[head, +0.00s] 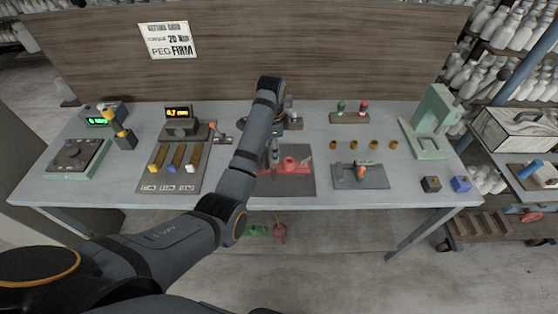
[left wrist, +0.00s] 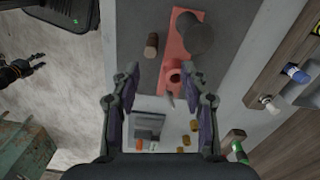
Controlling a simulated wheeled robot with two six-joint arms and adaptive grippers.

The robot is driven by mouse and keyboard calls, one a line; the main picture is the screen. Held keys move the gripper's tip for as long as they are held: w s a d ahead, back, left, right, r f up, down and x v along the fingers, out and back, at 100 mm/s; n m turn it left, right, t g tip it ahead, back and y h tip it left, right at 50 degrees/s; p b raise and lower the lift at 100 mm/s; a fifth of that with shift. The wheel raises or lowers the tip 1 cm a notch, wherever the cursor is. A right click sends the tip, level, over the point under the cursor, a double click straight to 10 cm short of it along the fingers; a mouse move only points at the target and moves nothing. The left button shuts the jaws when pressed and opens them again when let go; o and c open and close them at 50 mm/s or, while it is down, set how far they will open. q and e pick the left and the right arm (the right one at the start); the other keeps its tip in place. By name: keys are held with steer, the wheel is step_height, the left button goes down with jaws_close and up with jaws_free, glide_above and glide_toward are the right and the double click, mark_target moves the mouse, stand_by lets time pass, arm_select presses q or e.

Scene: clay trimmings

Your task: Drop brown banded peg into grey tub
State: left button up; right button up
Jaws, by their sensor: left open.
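My left gripper (head: 275,152) hangs over the dark mat with the red fixture (head: 292,166), mostly hidden behind its own arm. In the left wrist view its two fingers (left wrist: 162,88) are apart, with nothing between them. A short brown peg (left wrist: 151,45) stands on the mat beside the red fixture (left wrist: 173,62), ahead of the fingers and apart from them. A dark grey round thing (left wrist: 201,38), possibly the grey tub, is at the fixture's far end. In the head view my arm covers much of this area. A dark hand, probably my right gripper (left wrist: 32,66), shows small at the left edge.
A tray (head: 153,178) with several pegs lies left of my arm. Several brass pieces (head: 353,145) stand in a row on the right, behind a grey plate (head: 345,182).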

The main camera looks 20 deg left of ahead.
mark_target(274, 167)
arm_select(q)
steer(key=shift+s+f, duration=0.1)
steer(key=shift+s, duration=0.3)
step_height(274, 167, down, 5)
steer(key=shift+r+p, duration=0.2)
steer(key=shift+p, duration=0.35)
steer(key=shift+f, duration=0.1)
steer(key=shift+d+f, duration=0.1)
steer(key=shift+f, duration=0.15)
steer(key=f, duration=0.1)
steer(key=f+p, duration=0.1)
steer(key=f, duration=0.1)
steer(key=shift+s+d+f, duration=0.2)
steer(key=shift+s+f, duration=0.15)
steer(key=shift+w+f, duration=0.15)
steer(key=shift+f, duration=0.25)
jaws_close()
steer(key=shift+r, duration=0.1)
